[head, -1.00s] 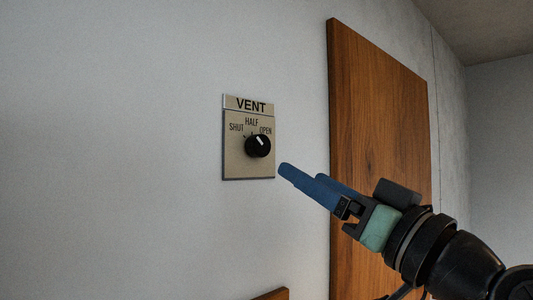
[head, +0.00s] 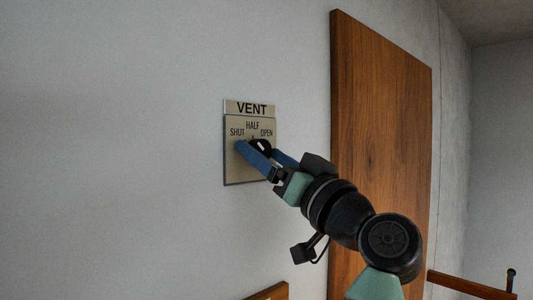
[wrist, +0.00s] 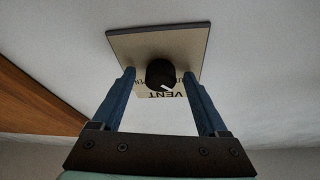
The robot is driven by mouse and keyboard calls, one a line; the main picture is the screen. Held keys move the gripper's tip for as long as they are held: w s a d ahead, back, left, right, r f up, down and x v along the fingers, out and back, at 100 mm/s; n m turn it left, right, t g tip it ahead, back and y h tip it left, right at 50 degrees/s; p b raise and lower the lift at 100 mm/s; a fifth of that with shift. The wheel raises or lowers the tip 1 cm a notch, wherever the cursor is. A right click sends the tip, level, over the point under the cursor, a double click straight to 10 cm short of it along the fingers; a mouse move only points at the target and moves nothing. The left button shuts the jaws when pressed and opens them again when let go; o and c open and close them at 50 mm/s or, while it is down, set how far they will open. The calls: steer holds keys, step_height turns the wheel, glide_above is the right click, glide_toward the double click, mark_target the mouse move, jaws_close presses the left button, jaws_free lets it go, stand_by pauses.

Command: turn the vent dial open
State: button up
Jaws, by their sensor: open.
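The vent plate (head: 236,176) is a beige panel on the wall, with SHUT at the left, HALF at the top and OPEN at the right. Its black dial (head: 262,145) has a white pointer mark that points up, roughly toward HALF; the exact setting is hard to tell. My gripper (head: 258,150) is open, with its blue fingers on either side of the dial. In the wrist view the dial (wrist: 160,73) sits between the fingers, with a gap visible on both sides. In the head view the fingers partly hide the dial and the lower plate.
A wooden panel (head: 385,130) stands out from the wall to the right of the plate. A wooden edge (head: 267,291) shows at the bottom, and a wooden rail (head: 465,286) at lower right. The wall left of the plate is bare.

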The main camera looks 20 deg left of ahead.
jaws_close()
